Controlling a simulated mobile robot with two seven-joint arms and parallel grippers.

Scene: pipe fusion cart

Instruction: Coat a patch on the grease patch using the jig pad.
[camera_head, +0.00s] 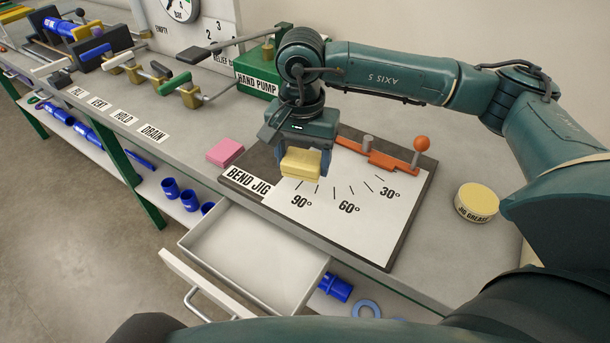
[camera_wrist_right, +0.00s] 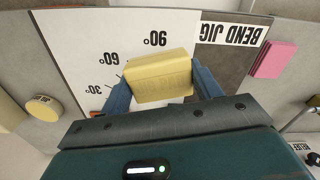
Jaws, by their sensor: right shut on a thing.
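My right gripper (camera_head: 301,160) is shut on a yellow block-shaped pad, which I take to be the jig pad (camera_head: 300,164). It is over the white plate of the bend jig (camera_head: 345,215), near the 90° mark. In the right wrist view the pad (camera_wrist_right: 160,78) sits between the two blue-grey fingers (camera_wrist_right: 163,84). I cannot tell whether its underside touches the plate. No distinct grease patch can be made out on the plate; the pad and gripper hide part of it. A round tin labelled as grease (camera_head: 477,203) stands right of the jig. My left gripper is not in view.
A pink pad (camera_head: 225,152) lies left of the jig. The jig's orange lever (camera_head: 390,159) with a ball knob is at its back. An open, empty-looking drawer (camera_head: 250,258) juts out below the bench front. The green hand pump (camera_head: 258,72) stands behind.

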